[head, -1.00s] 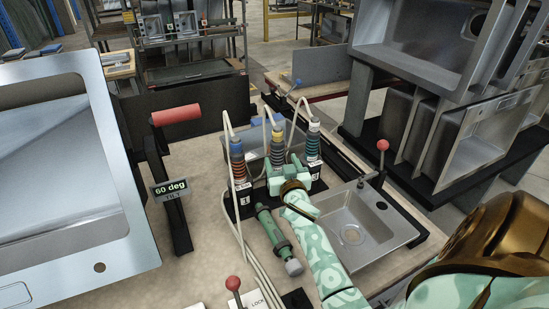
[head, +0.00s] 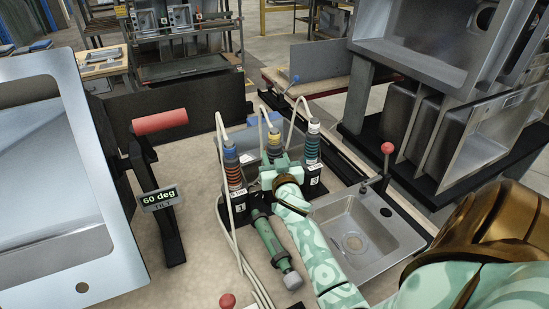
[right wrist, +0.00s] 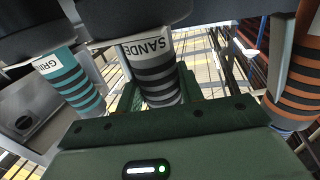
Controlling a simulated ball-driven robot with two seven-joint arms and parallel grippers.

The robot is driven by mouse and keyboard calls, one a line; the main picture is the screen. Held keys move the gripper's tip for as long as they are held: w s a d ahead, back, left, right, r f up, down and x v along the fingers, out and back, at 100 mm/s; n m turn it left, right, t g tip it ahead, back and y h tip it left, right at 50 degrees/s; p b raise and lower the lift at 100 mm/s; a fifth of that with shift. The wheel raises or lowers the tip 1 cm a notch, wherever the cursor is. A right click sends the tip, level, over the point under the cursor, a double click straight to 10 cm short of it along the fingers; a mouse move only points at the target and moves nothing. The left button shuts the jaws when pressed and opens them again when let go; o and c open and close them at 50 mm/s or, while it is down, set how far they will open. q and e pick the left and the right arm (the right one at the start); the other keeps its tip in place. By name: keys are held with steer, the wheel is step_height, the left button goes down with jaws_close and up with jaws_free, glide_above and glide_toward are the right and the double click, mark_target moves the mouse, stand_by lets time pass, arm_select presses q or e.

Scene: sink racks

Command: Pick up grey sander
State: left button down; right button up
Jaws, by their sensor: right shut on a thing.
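The grey sander (head: 273,149), with a yellow cap and grey and black bands, stands upright as the middle of three hose-fed tools in a rack on the bench. In the right wrist view its banded body (right wrist: 155,75) and part of its "SANDER" label show. My right gripper (head: 280,173) is shut on the sander, with green fingers on either side of it. The sander's lower end is hidden behind the gripper in the head view. My left gripper is not in view.
An orange-banded tool (head: 232,172) stands close left and a teal-banded tool (head: 312,147) close right. A green cylindrical tool (head: 270,241) lies in front. A small sink (head: 352,233) is to the right, a red-handled tilt stand (head: 160,123) to the left.

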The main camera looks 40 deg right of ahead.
mark_target(274, 130)
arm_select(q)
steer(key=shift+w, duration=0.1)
arm_select(e)
steer(key=shift+r, duration=0.1)
